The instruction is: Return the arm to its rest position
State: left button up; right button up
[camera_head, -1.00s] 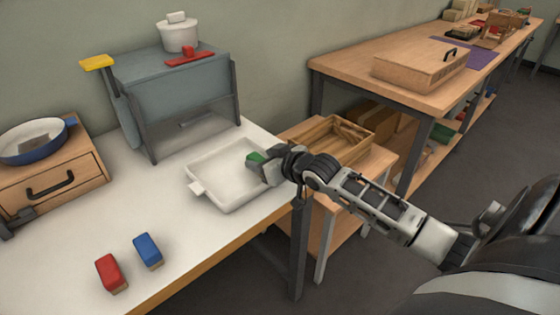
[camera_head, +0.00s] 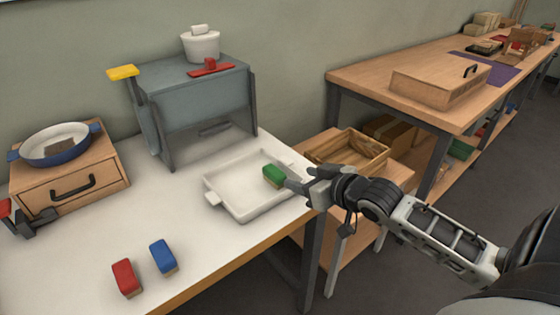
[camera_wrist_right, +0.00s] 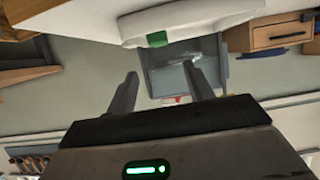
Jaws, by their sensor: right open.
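My right gripper (camera_head: 296,183) is open and empty at the right side of the white tray (camera_head: 213,184). A green block with a tan underside (camera_head: 273,174) lies in the tray, just left of my fingertips. In the right wrist view my two fingers (camera_wrist_right: 162,88) are spread with nothing between them. The green block (camera_wrist_right: 157,39) shows beyond them at the edge of the tray (camera_wrist_right: 190,22). My right arm reaches in from the lower right. My left gripper is not in view.
A red block (camera_head: 125,276) and a blue block (camera_head: 163,256) lie on the white table. A grey stand (camera_head: 205,98) carries a white pot. A blue pan (camera_head: 56,146) sits on a wooden drawer box. A wooden crate (camera_head: 347,152) is on a lower bench behind my wrist.

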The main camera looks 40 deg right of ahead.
jog(key=s+a+f+n+g, duration=0.1)
jog(key=s+a+f+g, duration=0.4)
jog(key=s+a, duration=0.45)
jog(key=s+a+f+g, duration=0.5)
jog(key=s+a, duration=0.1)
jog(key=s, duration=0.6)
jog(key=w+a+f+t+y, duration=0.2)
jog(key=w+a+f+t, duration=0.2)
jog(key=w+a+t, duration=0.2)
jog(key=shift+w+t, duration=0.2)
jog(key=shift+t, duration=0.4)
